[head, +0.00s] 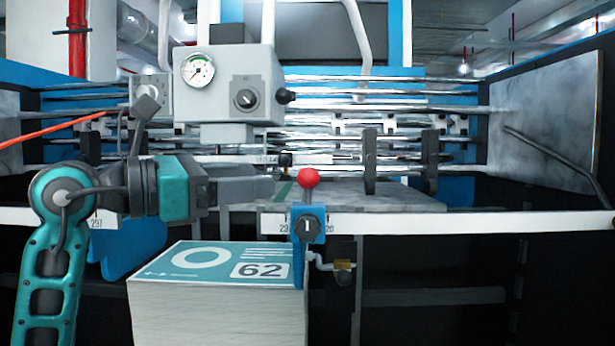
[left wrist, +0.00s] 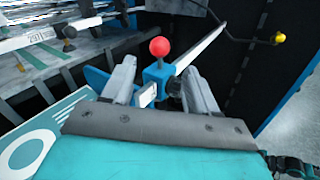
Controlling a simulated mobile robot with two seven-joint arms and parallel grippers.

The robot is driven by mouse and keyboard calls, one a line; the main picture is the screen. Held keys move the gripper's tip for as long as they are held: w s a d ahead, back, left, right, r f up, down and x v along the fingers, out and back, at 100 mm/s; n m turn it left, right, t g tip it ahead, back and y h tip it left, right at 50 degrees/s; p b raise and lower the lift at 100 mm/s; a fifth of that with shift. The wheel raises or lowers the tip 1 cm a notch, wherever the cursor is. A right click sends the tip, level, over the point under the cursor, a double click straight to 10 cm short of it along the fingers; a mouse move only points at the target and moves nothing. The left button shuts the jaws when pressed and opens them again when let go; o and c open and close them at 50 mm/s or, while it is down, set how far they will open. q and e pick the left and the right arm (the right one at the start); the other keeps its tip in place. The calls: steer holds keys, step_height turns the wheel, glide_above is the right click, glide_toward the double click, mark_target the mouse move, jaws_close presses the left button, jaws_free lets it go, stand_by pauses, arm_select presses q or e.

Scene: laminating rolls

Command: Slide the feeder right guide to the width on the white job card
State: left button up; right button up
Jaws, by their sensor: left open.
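The feeder right guide appears to be the blue block (head: 309,222) with a red ball knob (head: 308,178) and a dark dial, mounted on the white scale bar (head: 440,223). In the left wrist view the blue block (left wrist: 157,74) shows between and beyond my fingers. My left gripper (head: 270,188) is open and empty, pointing right, just left of the knob; contact cannot be told. Its fingers (left wrist: 157,66) also show in the left wrist view. My right gripper is not in view.
A stack with a teal top marked 62 (head: 215,262) stands below my left gripper. A grey box with a gauge (head: 228,85) hangs above it. The bar right of the block looks clear.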

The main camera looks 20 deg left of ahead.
mark_target(299, 177)
arm_select(q)
steer(key=x, duration=1)
steer(key=shift+d, duration=0.1)
jaws_close()
